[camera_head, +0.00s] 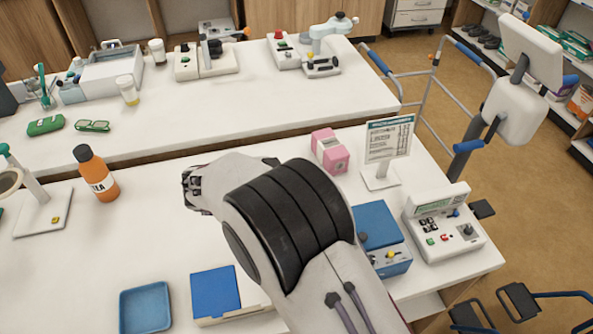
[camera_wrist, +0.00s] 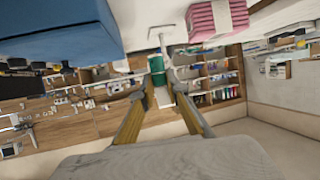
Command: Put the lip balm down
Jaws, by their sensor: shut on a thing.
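My gripper (camera_head: 190,188) is over the near white table (camera_head: 150,235), left of the pink box, with its fingers mostly hidden behind my own arm in the head view. In the wrist view my gripper (camera_wrist: 162,90) has its two fingers closed in on a small cylinder with a green top and a paler lower part, which looks like the lip balm (camera_wrist: 157,75). I cannot make out the lip balm in the head view. Its height above the table is unclear.
An orange bottle (camera_head: 97,174) stands to the left. A blue tray (camera_head: 146,308) and a blue-topped box (camera_head: 215,292) are at the front. A pink box (camera_head: 330,152), a sign (camera_head: 389,140) and a control unit (camera_head: 444,228) are to the right. Bare table lies between bottle and gripper.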

